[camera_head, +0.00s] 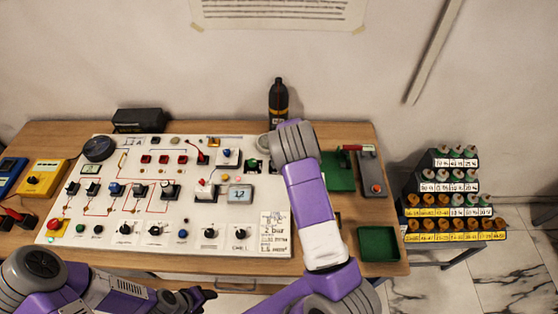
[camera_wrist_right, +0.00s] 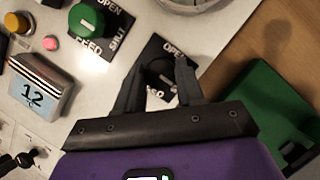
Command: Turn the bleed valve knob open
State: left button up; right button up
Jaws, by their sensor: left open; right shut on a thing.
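The black knob (camera_wrist_right: 160,75) sits on a black label plate marked OPEN, with a partly covered second word, in the right wrist view. My right gripper (camera_wrist_right: 161,66) reaches over it and is shut on it, one finger on each side. The fingers hide part of the knob and label, so I cannot tell its exact angle. In the head view my right arm covers this spot. My left gripper (camera_head: 200,294) is open and empty at the front edge of the table, low in the head view.
A green knob (camera_wrist_right: 87,20) with a FEED plate and a display (camera_wrist_right: 38,88) reading 12 are beside it. The white panel (camera_head: 80,228) carries several switches. A green tray (camera_head: 378,244) and dark bottle (camera_head: 278,104) stand on the table. A stepped rack (camera_head: 455,205) is right.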

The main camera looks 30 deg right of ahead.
jog(key=shift+n, duration=0.3)
jog(key=n, duration=0.1)
jog(key=n+y+b, duration=0.1)
jog(key=n, duration=0.1)
jog(key=shift+d+n+g, duration=0.2)
jog(key=shift+n+g, duration=0.1)
jog(key=n+b, duration=0.1)
jog(key=n, duration=0.1)
jog(key=n+g+y, duration=0.1)
jog(key=n, duration=0.1)
jog(key=shift+w+d+f+n+y+b, duration=0.1)
jog(key=shift+f+n+y+b, duration=0.05)
jog(key=shift+n+y+b, duration=0.2)
jog(key=n+g+b, duration=0.1)
jog(key=n, duration=0.1)
jog(key=n+g+b, duration=0.1)
jog(key=n, duration=0.1)
jog(key=shift+w+n+y, duration=0.1)
jog(key=shift+n+y, duration=0.15)
jog(key=shift+w+n+g+b, duration=0.15)
jog(key=shift+n+g+b, duration=0.65)
jog(key=shift+n, duration=1.4)
jog(key=o, duration=1)
jog(key=shift+o, duration=0.2)
jog(key=shift+r, duration=0.2)
